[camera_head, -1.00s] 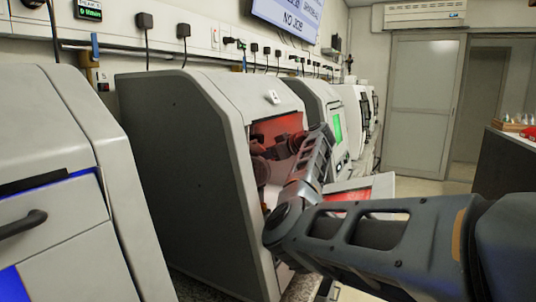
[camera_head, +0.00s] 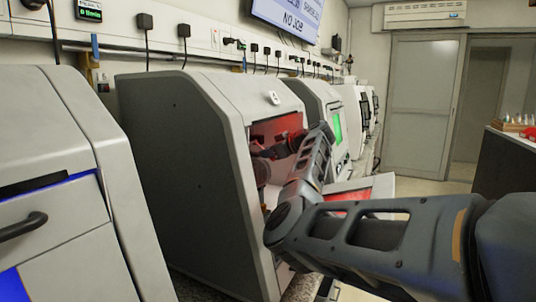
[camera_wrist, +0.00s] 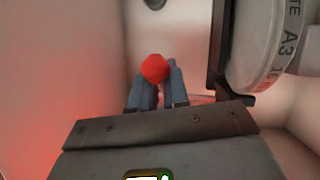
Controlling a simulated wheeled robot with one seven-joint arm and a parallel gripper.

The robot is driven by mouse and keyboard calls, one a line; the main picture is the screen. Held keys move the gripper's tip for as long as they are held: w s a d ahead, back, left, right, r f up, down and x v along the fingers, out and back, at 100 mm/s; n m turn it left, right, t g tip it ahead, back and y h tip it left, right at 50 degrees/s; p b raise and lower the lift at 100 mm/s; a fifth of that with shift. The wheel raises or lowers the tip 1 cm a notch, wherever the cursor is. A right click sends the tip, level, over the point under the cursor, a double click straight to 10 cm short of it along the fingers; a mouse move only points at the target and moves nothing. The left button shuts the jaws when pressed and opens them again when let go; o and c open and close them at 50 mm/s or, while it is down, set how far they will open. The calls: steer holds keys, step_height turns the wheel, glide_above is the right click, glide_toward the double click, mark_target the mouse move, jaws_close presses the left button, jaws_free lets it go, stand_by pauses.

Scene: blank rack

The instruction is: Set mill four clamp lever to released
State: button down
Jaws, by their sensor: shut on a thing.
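The mill with a small number plate (camera_head: 274,97), which looks like a 4, stands mid-picture in the head view with its front open and its chamber (camera_head: 278,127) lit red. My gripper (camera_wrist: 155,86) reaches into that chamber. In the wrist view its two blue-grey fingers are shut on the red ball knob (camera_wrist: 154,68) of the clamp lever. The lever's shaft is mostly hidden behind the fingers, so its position cannot be told. A pale round blank (camera_wrist: 264,42) marked A3 sits in a dark holder (camera_wrist: 218,62) close to the right of the fingers.
The chamber's pale wall (camera_wrist: 60,75) is close on the left. Another machine (camera_head: 60,170) stands at the left, and more machines (camera_head: 335,125) line the bench beyond.

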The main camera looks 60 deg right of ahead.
steer(key=shift+s+d+r+g+p, duration=0.1)
steer(key=shift+s+g+p, duration=0.35)
steer(key=shift+g+p, duration=0.6)
steer(key=shift+s+g+p, duration=0.15)
steer(key=shift+g+p, duration=0.2)
steer(key=c, duration=1.2)
jaws_free()
steer(key=shift+r, duration=0.1)
steer(key=shift+o, duration=0.5)
steer(key=shift+r, duration=0.2)
steer(key=b+v, duration=0.1)
steer(key=v, duration=0.6)
steer(key=shift+s+r, duration=0.2)
steer(key=shift+s, duration=0.05)
